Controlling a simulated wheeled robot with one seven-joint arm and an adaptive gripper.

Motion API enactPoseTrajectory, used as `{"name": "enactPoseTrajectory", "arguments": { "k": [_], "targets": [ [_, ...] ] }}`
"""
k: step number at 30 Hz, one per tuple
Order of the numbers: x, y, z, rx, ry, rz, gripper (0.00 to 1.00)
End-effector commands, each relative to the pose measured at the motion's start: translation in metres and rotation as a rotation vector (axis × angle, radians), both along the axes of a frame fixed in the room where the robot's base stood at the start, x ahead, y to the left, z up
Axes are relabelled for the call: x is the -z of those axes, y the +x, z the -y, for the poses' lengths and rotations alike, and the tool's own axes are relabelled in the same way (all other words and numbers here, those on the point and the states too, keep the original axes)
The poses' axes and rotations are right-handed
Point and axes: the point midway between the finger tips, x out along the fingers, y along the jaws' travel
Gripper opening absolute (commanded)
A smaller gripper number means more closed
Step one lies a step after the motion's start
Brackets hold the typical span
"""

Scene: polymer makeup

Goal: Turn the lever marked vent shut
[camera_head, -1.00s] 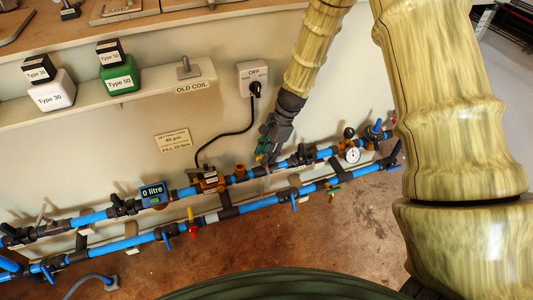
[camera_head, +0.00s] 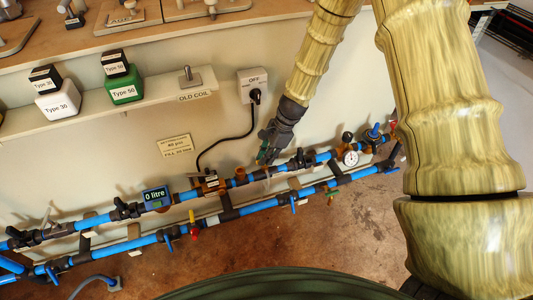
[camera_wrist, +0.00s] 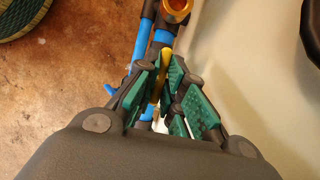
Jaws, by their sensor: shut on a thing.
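My gripper (camera_head: 265,157) is at the upper blue pipe (camera_head: 219,186), just right of an open copper fitting (camera_head: 240,176). In the wrist view my gripper (camera_wrist: 172,100) has its green pads closed around a yellow lever (camera_wrist: 156,88), which runs between them along the pipe. The copper fitting (camera_wrist: 176,9) shows at the top of that view. The lever's lower end and its pivot are hidden by the pads. I can read no vent marking on it in either view.
A lower pipe (camera_head: 262,205) with blue, red and yellow levers runs below. A gauge (camera_head: 350,158) and valves are to the right, a "0 litre" meter (camera_head: 155,196) to the left. A black cable (camera_head: 222,139) hangs from the switch box (camera_head: 253,84) marked OFF.

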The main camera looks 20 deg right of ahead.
Motion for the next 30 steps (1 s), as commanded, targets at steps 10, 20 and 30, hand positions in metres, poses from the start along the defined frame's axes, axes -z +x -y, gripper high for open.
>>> {"name": "enactPoseTrajectory", "arguments": {
  "k": [10, 20, 30],
  "targets": [
    [0.0, 0.0, 0.0, 0.011, 0.0, 0.001, 0.14],
    [0.0, 0.0, 0.0, 0.01, -0.001, 0.0, 0.32],
    [-0.02, 0.001, 0.008, 0.009, -0.001, 0.003, 0.32]
  ]
}}
